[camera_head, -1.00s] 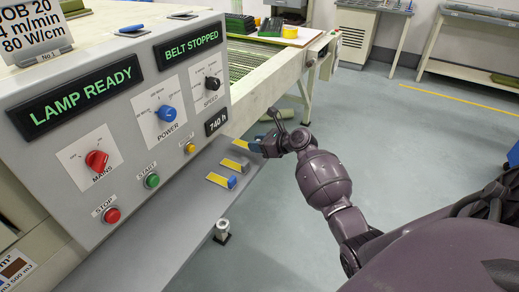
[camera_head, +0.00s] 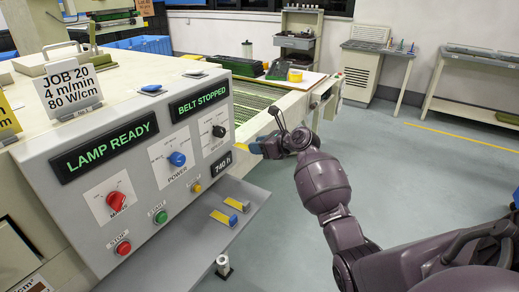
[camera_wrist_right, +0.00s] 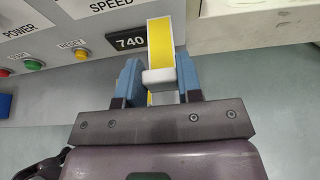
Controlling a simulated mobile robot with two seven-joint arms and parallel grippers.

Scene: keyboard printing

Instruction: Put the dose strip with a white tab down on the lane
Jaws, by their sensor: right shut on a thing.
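My right gripper (camera_head: 264,148) is shut on the dose strip, a yellow strip (camera_wrist_right: 159,40) with a white tab (camera_wrist_right: 158,77). In the right wrist view the tab sits between the blue fingers and the yellow part points away from the gripper. In the head view the strip (camera_head: 254,148) is small, beside the panel's right edge. The lane appears to be the green mesh belt (camera_head: 252,95), behind the panel and apart from the strip. My left gripper is not in view.
Two other yellow strips, one with a blue tab (camera_head: 232,220) and one with a greyish tab (camera_head: 246,206), lie on the grey shelf (camera_head: 185,245). The control panel (camera_head: 140,165) stands left of the gripper. A pale machine rail (camera_head: 290,110) borders the belt. Open floor lies right.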

